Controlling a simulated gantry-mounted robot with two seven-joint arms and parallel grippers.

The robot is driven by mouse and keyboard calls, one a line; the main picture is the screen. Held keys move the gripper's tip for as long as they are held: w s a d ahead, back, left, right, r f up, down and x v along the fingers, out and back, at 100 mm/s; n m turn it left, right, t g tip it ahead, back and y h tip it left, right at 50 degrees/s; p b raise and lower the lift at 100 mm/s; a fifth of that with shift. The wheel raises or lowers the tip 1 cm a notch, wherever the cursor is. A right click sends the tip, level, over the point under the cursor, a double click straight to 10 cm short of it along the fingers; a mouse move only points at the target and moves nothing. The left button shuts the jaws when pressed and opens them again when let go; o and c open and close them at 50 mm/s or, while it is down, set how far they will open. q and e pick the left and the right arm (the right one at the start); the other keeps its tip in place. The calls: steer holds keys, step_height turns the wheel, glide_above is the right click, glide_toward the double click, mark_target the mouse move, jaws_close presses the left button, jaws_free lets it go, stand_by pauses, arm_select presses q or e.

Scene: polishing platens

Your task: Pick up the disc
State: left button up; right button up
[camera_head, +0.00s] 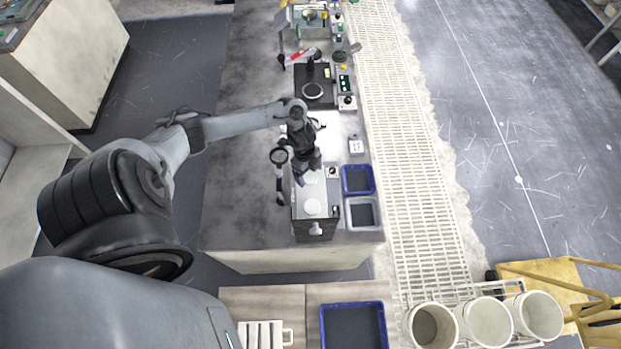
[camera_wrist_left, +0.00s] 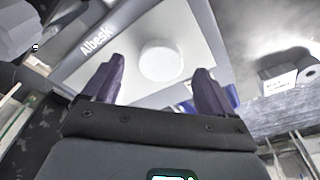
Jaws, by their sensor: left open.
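A white round disc (camera_wrist_left: 162,60) lies on a pale flat panel (camera_wrist_left: 90,62) marked "AlbesK" in the left wrist view. My left gripper (camera_head: 307,171) is open, with its two dark fingers pointing down over the panel. In the left wrist view the disc appears between and beyond the fingertips, and nothing is held. In the head view one white disc (camera_head: 313,207) shows on the near part of the panel. Another white disc (camera_head: 311,178) is partly hidden beside my gripper. I cannot tell whether the fingers touch it. My right gripper is not in view.
A dark polishing plate (camera_head: 314,92) and small instruments lie farther back. White buckets (camera_head: 484,322) stand at the lower right. Bare bench lies left of the panel.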

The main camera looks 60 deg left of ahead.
arm_select(q)
steer(key=shift+w+d+f, duration=0.1)
steer(key=shift+f, duration=0.8)
steer(key=c, duration=1.2)
steer(key=shift+r, duration=0.1)
